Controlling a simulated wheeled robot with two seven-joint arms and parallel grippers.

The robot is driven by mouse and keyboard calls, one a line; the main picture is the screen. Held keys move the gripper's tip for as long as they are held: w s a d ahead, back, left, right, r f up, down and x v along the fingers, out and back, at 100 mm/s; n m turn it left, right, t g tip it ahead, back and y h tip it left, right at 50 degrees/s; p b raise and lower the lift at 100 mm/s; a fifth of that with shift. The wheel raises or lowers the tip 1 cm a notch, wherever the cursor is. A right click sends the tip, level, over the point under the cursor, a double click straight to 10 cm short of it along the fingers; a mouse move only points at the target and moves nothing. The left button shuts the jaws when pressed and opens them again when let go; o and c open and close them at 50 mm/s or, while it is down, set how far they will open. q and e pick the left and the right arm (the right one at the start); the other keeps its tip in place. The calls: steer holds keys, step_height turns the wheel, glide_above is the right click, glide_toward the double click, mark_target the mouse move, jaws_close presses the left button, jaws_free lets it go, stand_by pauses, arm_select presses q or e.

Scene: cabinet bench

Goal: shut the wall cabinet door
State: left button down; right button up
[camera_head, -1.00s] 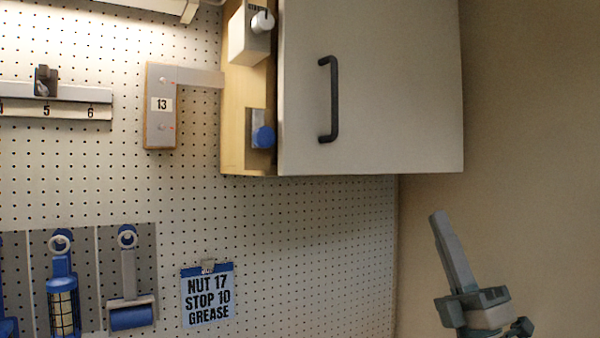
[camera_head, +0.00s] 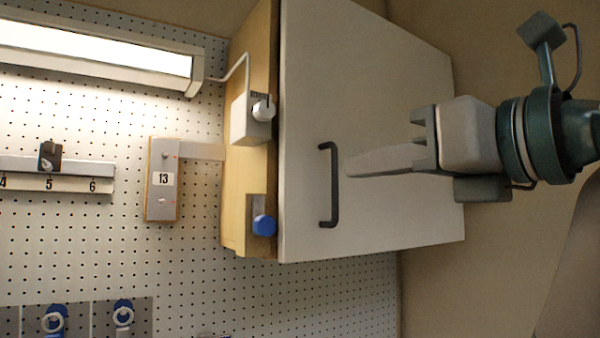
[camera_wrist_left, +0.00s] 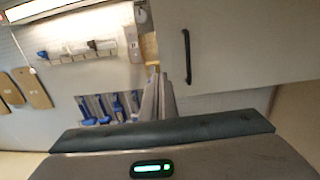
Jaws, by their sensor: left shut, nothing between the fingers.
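The wall cabinet door (camera_head: 395,215) is a pale grey panel with a dark bar handle (camera_head: 334,185) near its left edge. That left edge looks nearer to me than the right, so the door seems to stand out; how far, I cannot tell. The wooden cabinet body (camera_head: 236,190) shows to its left. My left gripper (camera_head: 350,167) is shut and empty in front of the door, its fingertips just right of the handle. I cannot tell whether they touch the panel. The left wrist view shows the shut fingers (camera_wrist_left: 160,90) below and left of the handle (camera_wrist_left: 187,57).
A white box with a knob (camera_head: 250,120) and a blue knob (camera_head: 264,225) are at the wooden side. A plate marked 13 (camera_head: 162,200), a lit lamp (camera_head: 100,45) and a numbered rail (camera_head: 75,185) are on the pegboard. A plain wall (camera_head: 500,270) is at right.

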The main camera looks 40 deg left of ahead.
stand_by(0.4)
arm_select(q)
steer(key=p, duration=0.6)
glide_toward(287, 179)
steer(key=x, duration=0.5)
steer(key=shift+a+r, duration=0.15)
steer(key=shift+a, duration=0.05)
steer(key=shift+w+a, duration=0.25)
steer(key=shift+a, duration=0.25)
steer(key=shift+d, duration=0.1)
